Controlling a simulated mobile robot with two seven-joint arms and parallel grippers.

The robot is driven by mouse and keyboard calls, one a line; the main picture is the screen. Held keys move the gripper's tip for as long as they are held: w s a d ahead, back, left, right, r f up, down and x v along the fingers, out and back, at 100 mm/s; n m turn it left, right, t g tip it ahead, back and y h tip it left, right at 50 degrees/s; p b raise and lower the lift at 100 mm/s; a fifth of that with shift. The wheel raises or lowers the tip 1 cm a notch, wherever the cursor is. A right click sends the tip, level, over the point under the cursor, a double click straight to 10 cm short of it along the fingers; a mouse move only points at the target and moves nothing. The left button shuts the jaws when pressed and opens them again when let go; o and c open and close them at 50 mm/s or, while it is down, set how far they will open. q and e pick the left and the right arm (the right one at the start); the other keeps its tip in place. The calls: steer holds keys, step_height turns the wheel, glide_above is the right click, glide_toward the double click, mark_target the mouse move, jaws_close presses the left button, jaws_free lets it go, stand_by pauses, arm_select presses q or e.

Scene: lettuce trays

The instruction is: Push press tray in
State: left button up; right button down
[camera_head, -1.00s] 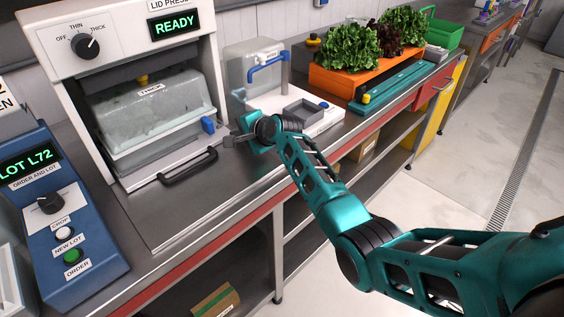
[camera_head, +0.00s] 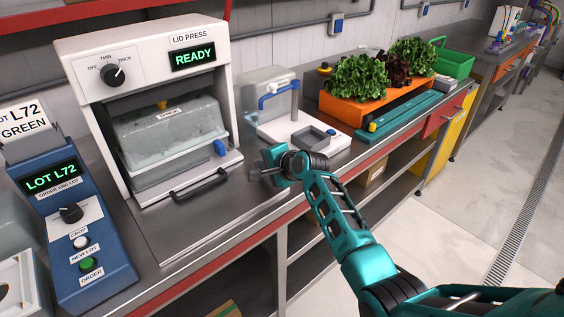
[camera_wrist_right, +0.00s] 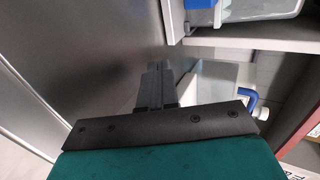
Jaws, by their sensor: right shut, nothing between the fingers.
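The lid press (camera_head: 75,55) is a white machine with a green READY display. Its press tray (camera_head: 185,178) sits low in the opening, with a black handle (camera_head: 200,186) on its front. A clear lidded tub (camera_head: 170,135) stands on the tray, with a blue latch at its right. My right gripper (camera_head: 256,174) is shut and empty, to the right of the handle and apart from it, over the steel counter. In the right wrist view its dark fingers (camera_wrist_right: 156,84) are together, with part of a clear tub and white edge at upper right. My left gripper is not in view.
A blue order console (camera_head: 75,210) stands left of the press. A clear container with a blue handle (camera_head: 275,90) and a white unit with a grey square tray (camera_head: 313,138) stand to the right. Lettuces fill an orange crate (camera_head: 345,108) farther along. Bare counter lies before the press.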

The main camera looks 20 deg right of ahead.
steer(key=shift+v, duration=3.6)
steer(key=s+f+n+g+h, duration=0.3)
steer(key=s+n, duration=0.5)
steer(key=s, duration=1)
steer(key=s+f+n+g+h, duration=0.1)
steer(key=s+f+n+g, duration=0.55)
steer(key=s, duration=1.15)
steer(key=w+a+f+n+t+y, duration=0.1)
steer(key=w+a+f+n+t, duration=0.1)
steer(key=w+f+t, duration=0.5)
steer(key=shift+w+t+y, duration=0.3)
steer(key=shift+t+y, duration=0.1)
steer(key=shift+t, duration=0.65)
